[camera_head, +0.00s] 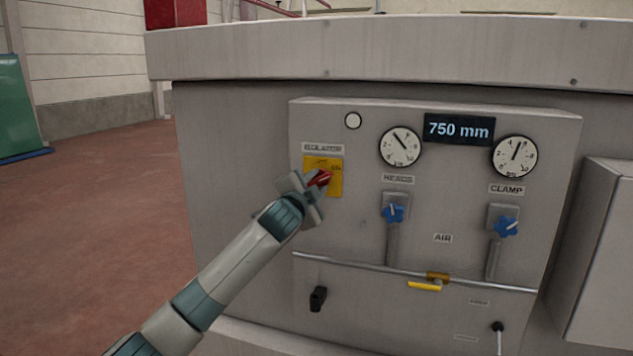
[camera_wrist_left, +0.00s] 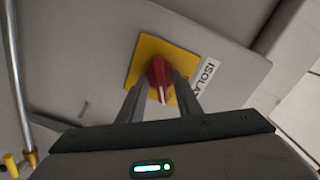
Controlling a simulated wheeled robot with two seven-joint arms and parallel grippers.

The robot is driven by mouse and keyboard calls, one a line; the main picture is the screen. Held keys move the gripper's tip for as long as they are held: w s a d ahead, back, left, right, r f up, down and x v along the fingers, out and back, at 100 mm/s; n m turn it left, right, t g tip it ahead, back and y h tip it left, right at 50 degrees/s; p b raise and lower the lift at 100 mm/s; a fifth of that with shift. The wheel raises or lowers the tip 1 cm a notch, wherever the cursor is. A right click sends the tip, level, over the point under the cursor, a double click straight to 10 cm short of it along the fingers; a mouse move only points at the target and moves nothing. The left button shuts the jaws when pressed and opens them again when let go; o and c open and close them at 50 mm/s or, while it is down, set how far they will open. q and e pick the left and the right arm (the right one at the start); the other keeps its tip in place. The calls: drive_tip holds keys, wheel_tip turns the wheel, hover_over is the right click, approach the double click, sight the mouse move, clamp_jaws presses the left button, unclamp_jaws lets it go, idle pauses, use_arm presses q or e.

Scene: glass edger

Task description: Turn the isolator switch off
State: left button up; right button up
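The isolator switch is a red rotary handle (camera_head: 321,178) on a yellow plate (camera_head: 335,187) at the upper left of the grey control panel, under a label reading ISOLATOR. In the left wrist view the red handle (camera_wrist_left: 159,75) with its pale pointer line stands on the yellow plate (camera_wrist_left: 145,52). My left gripper (camera_head: 308,187) is at the switch, with its two fingers (camera_wrist_left: 160,88) on either side of the handle. Whether both fingers press on it cannot be made out. The gripper hides part of the handle in the head view. My right gripper is not in view.
Right of the switch are two gauges (camera_head: 401,147), a 750 mm display (camera_head: 459,129) and blue valve knobs (camera_head: 394,213). A horizontal rail (camera_head: 370,265) with a yellow handle (camera_head: 424,287) runs below. A grey box (camera_head: 605,265) juts out at right. The floor at left is clear.

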use_arm(q)
clamp_jaws()
drive_tip(key=shift+n, duration=0.3)
drive_tip(key=shift+d+f+n+b, duration=0.1)
drive_tip(key=shift+n+b, duration=0.25)
drive_tip(key=shift+n, duration=0.75)
drive_tip(key=n, duration=0.2)
drive_tip(key=shift+n, duration=0.3)
drive_tip(key=n, duration=0.2)
drive_tip(key=shift+n, duration=2.3)
